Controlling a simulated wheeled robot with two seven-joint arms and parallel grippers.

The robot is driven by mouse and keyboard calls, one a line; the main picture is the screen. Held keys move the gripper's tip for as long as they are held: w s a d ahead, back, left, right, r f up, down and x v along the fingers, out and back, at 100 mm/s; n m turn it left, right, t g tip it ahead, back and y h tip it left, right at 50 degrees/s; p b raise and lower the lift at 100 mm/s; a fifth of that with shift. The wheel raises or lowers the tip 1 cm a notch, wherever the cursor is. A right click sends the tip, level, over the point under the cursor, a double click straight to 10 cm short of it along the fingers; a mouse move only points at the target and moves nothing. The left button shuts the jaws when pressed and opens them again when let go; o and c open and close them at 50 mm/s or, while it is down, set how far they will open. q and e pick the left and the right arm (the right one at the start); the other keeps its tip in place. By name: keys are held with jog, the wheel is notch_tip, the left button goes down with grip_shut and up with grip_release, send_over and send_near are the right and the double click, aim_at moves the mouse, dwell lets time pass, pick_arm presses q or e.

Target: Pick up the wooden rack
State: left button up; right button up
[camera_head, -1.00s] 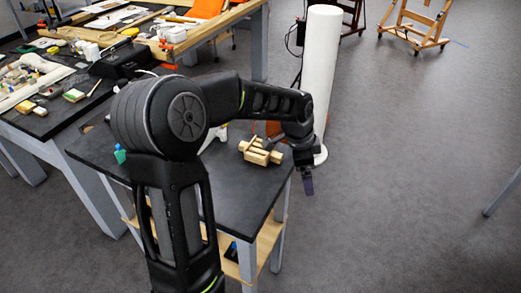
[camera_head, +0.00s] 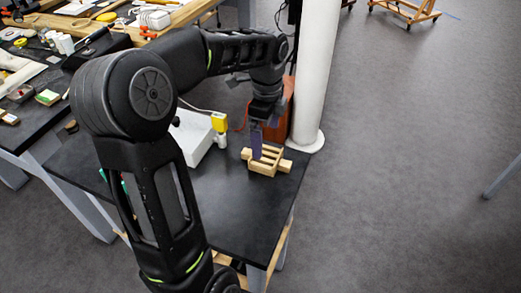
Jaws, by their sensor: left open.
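The wooden rack (camera_head: 264,167), a small light-wood frame with slats, lies on the black tabletop (camera_head: 235,215) near its far right corner. My left gripper (camera_head: 257,150) points down over the rack, with its purple fingertip in front of the rack's left part. The gripper is open. I cannot tell whether the fingertips touch the rack. My right gripper is not in view.
A white box (camera_head: 190,138) and a yellow-topped bottle (camera_head: 219,128) stand left of the rack. An orange-red object (camera_head: 290,110) and a white column (camera_head: 313,80) are just behind. The table's right edge is close to the rack.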

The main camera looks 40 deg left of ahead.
aim_at(266, 155)
pick_arm(q)
jog(key=shift+s+d+f, duration=0.1)
jog(key=shift+d+f, duration=0.1)
jog(key=shift+f, duration=1.05)
notch_tip(266, 155, down, 5)
jog(key=shift+s+f+p, duration=0.1)
jog(key=shift+p, duration=0.45)
jog(key=shift+c, duration=0.5)
jog(key=c, duration=1.4)
